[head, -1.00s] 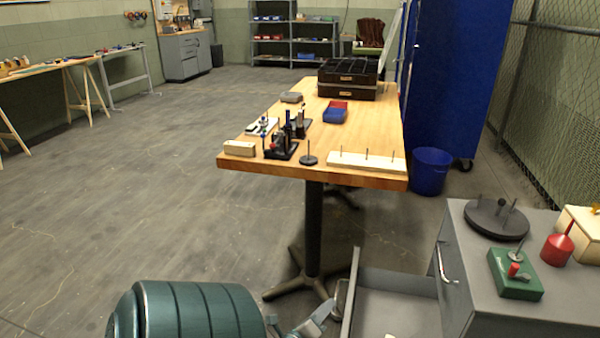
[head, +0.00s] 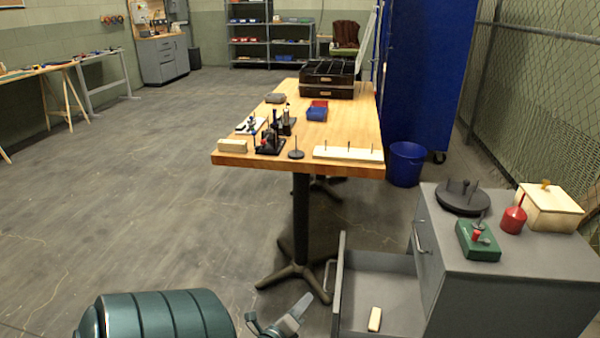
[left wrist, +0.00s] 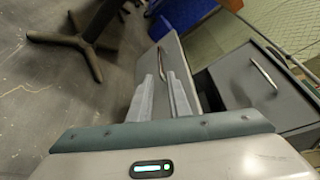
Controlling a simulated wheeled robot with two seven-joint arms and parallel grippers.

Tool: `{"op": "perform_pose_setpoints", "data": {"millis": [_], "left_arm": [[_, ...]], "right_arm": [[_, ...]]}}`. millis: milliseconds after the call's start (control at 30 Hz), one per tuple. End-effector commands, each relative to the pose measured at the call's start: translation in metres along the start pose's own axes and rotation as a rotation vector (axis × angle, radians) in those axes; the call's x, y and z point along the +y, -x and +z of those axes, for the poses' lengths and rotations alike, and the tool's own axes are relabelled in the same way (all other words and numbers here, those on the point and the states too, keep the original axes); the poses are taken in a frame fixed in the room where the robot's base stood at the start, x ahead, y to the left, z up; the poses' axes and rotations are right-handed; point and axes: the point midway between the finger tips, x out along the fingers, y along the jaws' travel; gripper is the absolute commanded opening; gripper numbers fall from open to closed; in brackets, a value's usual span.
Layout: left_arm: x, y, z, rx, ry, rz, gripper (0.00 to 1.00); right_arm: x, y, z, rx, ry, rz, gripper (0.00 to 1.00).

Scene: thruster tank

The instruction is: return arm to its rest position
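My left arm, a dark teal segmented link (head: 165,316), comes in at the bottom left of the head view. My left gripper (head: 284,317) is low in the head view, left of the open drawer (head: 338,285) and apart from its handle (head: 328,276). In the left wrist view, the two pale fingers of my left gripper (left wrist: 161,80) stand apart with nothing held between them, and the drawer's front and handle (left wrist: 162,64) show beyond them. My right arm and right gripper are not in view.
A grey cabinet (head: 525,255) stands at right, its drawer pulled out with a cream block (head: 375,319) inside. On top are a green box (head: 478,241), a red can and a round dark base. A wooden table (head: 345,130) stands ahead. Floor at left is clear.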

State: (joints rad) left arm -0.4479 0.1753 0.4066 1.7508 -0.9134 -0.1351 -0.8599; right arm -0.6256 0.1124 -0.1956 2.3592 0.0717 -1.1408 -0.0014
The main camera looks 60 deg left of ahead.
Motion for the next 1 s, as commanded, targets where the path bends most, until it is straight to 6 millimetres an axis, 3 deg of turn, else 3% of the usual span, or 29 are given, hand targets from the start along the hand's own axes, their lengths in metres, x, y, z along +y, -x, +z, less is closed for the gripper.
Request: {"op": "perform_pose_setpoints", "data": {"millis": [667,867,1000], "left_arm": [[-0.002,0.001,-0.003,0.001,0.02,0.003,0.17],[-0.014,0.015,-0.027,0.009,0.241,0.046,0.17],[-0.026,0.044,-0.073,0.041,0.576,0.155,0.17]], "right_arm": [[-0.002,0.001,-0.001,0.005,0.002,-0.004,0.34],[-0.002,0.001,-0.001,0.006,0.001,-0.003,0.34],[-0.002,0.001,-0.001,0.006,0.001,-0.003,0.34]]}}
